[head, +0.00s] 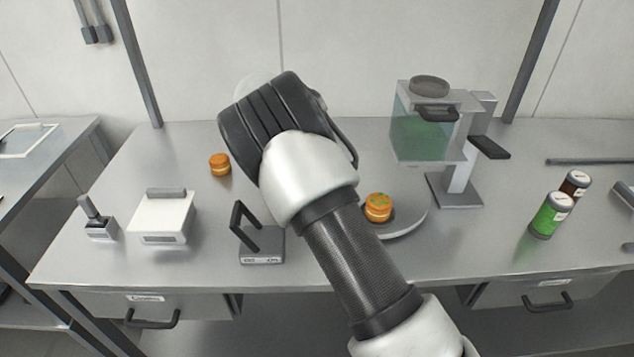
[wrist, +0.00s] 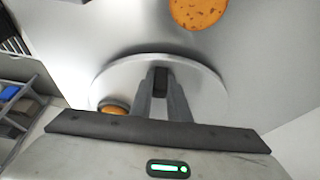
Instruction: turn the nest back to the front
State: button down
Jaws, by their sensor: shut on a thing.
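A round grey turntable (head: 413,222) stands on the bench, partly hidden behind my arm; it fills the middle of the wrist view (wrist: 207,92). An orange round (head: 378,201) with a green-flecked top sits on it in the head view. In the wrist view this round (wrist: 117,103) shows at the disc's left, partly covered by the gripper body. My gripper (wrist: 161,88) is over the disc, its fingers shut on a small dark peg (wrist: 161,74). My arm hides the fingers in the head view. No separate nest can be told from the turntable.
Another orange round (head: 220,165) lies at the back left. A dispenser (head: 430,130) with a green-filled tank stands right of the turntable. A black-handled stand (head: 262,246), white box (head: 163,217) and small stamp-like tool (head: 98,228) are left.

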jog(key=shift+w+m, duration=0.3)
jog(key=shift+w, duration=0.2)
jog(key=c, duration=1.7)
grip_release()
jog(key=shift+a+r, duration=0.1)
jog(key=v, duration=0.5)
jog(key=p+v, duration=0.1)
jog(key=v, duration=0.5)
jog(key=p+v, duration=0.1)
jog(key=v, duration=0.5)
jog(key=shift+w+r, duration=0.15)
jog(key=shift+r, duration=0.05)
